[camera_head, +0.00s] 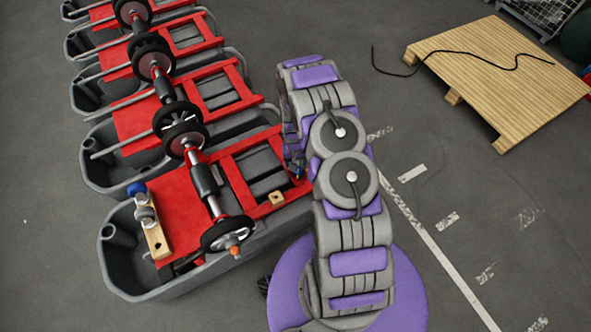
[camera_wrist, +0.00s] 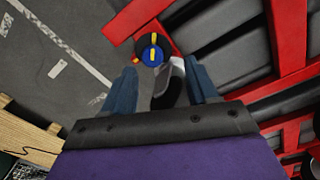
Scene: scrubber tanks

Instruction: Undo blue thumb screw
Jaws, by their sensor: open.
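A round blue knob with yellow marks (camera_wrist: 152,55), which looks like the blue thumb screw, sits against a black round part beside a red frame corner in the wrist view. My gripper (camera_wrist: 162,82) is open, with its two blue-grey fingers apart. The knob shows beyond the fingertips, roughly between them, and no contact shows. A grey and black curved piece (camera_wrist: 170,84) also shows between the fingers. In the head view my gripper (camera_head: 294,164) is small and dark at the right side of the nearest tank, and I cannot make out this knob there.
The nearest grey tank (camera_head: 118,262) carries red framing, a roller shaft and a wooden strip (camera_head: 154,236) with a blue ball-like knob (camera_head: 136,188). Several similar tanks stand behind. A wooden pallet (camera_head: 500,75) with a black cable lies at right. Open floor lies between.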

